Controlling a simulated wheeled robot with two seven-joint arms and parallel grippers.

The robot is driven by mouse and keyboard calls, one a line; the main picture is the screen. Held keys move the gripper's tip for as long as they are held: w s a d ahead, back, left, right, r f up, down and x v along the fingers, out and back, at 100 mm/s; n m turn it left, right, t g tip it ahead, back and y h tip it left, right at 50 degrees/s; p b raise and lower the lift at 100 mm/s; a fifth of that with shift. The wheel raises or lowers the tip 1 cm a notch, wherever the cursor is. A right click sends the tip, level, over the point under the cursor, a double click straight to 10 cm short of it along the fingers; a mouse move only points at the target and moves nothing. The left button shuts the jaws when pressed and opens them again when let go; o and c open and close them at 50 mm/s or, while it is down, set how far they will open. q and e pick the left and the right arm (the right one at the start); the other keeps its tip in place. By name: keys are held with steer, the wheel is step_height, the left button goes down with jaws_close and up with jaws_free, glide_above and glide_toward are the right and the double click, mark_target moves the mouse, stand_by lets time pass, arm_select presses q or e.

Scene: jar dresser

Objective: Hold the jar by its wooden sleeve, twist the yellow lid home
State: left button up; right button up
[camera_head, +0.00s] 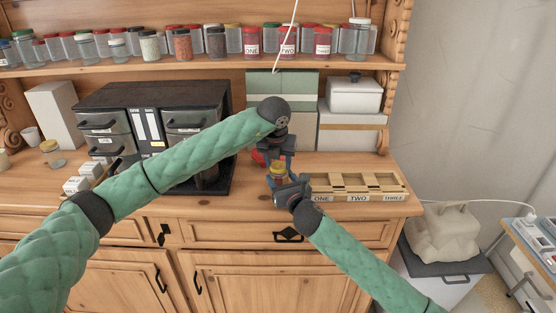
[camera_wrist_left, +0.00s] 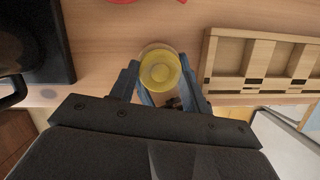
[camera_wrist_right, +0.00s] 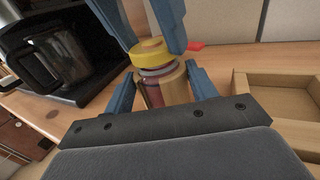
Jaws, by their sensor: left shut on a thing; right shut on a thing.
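The jar (camera_wrist_right: 154,94) stands upright near the dresser top's front edge, with a light wooden sleeve (camera_wrist_right: 176,84) around its body. The yellow lid (camera_wrist_right: 148,52) is on top of the jar and looks slightly tilted in the right wrist view; the lid also shows from above in the left wrist view (camera_wrist_left: 160,71). My left gripper (camera_wrist_left: 160,82) comes from above, its blue fingers shut on the yellow lid. My right gripper (camera_wrist_right: 160,82) comes from the front, its fingers shut on the wooden sleeve. In the head view the grippers partly hide the jar.
A wooden tray with compartments labelled ONE, TWO, THREE (camera_head: 358,197) lies just right of the jar. A black coffee machine (camera_wrist_right: 62,60) is to the left. A red object (camera_head: 258,156) lies behind the jar. Shelf jars (camera_head: 183,44) stand above.

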arm_select(q)
steer(key=shift+f, duration=0.55)
stand_by(0.6)
arm_select(e)
jaws_close()
arm_select(q)
steer(key=shift+a+m+h, duration=0.1)
steer(key=shift+m+h, duration=0.4)
steer(key=shift+m, duration=1.2)
arm_select(e)
steer(key=shift+f, duration=0.1)
arm_select(q)
steer(key=shift+g, duration=0.3)
steer(key=o, duration=0.9)
steer(key=shift+o, duration=0.2)
steer(key=shift+r, duration=2.25)
